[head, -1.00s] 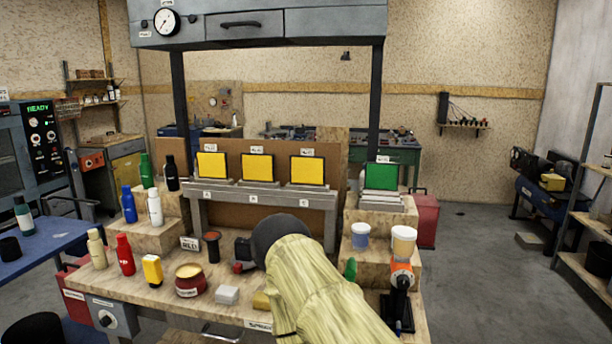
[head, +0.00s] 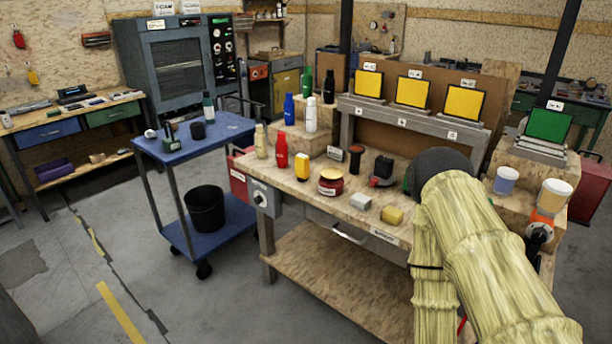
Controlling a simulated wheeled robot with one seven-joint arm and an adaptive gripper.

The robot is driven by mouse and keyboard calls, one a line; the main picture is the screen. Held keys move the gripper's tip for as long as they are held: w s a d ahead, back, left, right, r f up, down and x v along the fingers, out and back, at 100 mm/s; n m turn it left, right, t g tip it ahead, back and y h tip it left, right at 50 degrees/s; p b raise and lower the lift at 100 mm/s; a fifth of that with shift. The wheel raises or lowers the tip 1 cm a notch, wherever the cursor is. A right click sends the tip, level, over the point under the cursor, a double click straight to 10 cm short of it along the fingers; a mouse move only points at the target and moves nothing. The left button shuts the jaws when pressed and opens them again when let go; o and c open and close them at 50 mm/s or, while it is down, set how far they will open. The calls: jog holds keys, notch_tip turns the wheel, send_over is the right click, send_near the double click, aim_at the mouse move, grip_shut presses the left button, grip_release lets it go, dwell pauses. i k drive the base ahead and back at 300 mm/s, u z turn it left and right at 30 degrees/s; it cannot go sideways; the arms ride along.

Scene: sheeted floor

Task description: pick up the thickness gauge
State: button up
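No label that I can read marks the thickness gauge. My arm, in a pale yellow sleeve with a dark rounded joint, covers the right part of the bench. My gripper itself does not show, so its state is hidden.
The floor at front left is clear.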

aim_at(301, 162)
jog(key=k, duration=1)
jog(key=u, duration=0.9)
jog(key=i, duration=0.75)
jog(key=u, duration=0.7)
jog(key=i, duration=0.95)
jog(key=z, duration=0.8)
jog(key=i, duration=0.6)
jog(key=z, duration=0.5)
